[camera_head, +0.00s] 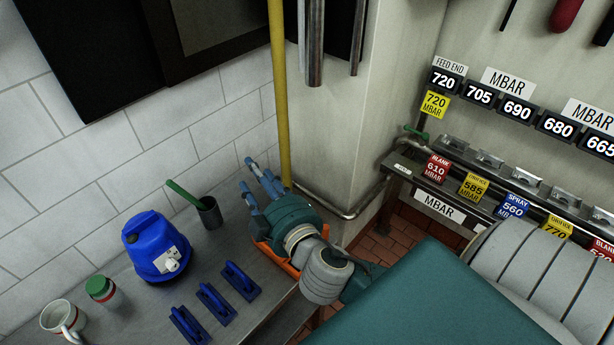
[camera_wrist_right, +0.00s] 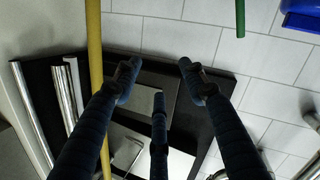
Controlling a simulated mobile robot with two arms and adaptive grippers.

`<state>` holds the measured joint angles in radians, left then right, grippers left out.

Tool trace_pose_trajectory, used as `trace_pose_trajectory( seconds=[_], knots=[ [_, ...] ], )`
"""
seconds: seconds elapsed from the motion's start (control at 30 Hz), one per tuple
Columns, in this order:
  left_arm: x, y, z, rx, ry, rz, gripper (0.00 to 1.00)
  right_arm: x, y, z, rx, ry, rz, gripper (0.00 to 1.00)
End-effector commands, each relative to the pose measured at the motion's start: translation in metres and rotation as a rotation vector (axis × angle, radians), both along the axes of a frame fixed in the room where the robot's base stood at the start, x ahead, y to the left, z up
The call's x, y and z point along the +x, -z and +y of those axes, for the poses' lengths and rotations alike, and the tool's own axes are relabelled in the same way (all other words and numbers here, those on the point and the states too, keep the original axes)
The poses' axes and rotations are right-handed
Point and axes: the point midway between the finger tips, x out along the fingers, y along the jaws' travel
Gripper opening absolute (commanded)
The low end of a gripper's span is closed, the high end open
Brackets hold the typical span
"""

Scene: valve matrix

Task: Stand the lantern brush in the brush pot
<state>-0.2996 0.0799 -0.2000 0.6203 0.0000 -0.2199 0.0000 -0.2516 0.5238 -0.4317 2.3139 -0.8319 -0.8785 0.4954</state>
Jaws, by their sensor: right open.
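The brush pot (camera_head: 210,213) is a small dark grey cup on the metal bench near the tiled wall. A green rod (camera_head: 184,194), apparently the lantern brush's handle, leans from its mouth up to the left; the lower end is hidden inside. The wrist view shows part of a green rod (camera_wrist_right: 240,16) at the top. My right gripper (camera_head: 249,175) is right of the pot, apart from it, with its blue fingers spread and empty. The fingers also show open in the wrist view (camera_wrist_right: 158,78). My left gripper is not in view.
A blue lantern-like device (camera_head: 150,240), a green-lidded jar (camera_head: 103,290), a white mug (camera_head: 62,318) and blue-handled tools (camera_head: 215,303) stand on the bench. A yellow vertical pipe (camera_head: 280,90) is close to my right gripper. An orange object (camera_head: 285,264) lies partly hidden beneath it.

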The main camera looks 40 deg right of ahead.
Motion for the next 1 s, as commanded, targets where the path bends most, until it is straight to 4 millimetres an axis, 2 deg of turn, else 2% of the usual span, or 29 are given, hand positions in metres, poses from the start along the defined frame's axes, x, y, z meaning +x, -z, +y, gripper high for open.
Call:
trace_pose_trajectory(
  seconds=[0.2, 0.43, 0.57, 0.7, 1.0],
  knots=[
    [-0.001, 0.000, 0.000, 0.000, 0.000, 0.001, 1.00, -0.019, -0.003, -0.038, -0.108, 0.179, 0.051, 0.42],
    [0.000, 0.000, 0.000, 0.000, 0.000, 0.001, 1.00, -0.054, -0.006, -0.064, -0.221, 0.383, 0.140, 0.42],
    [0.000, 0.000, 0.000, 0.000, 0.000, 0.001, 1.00, -0.075, -0.005, -0.067, -0.282, 0.471, 0.199, 0.42],
    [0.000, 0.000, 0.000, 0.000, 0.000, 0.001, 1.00, -0.088, -0.001, -0.061, -0.336, 0.517, 0.246, 0.42],
    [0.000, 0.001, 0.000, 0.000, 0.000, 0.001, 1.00, -0.096, 0.000, -0.057, -0.368, 0.542, 0.274, 0.42]
  ],
)
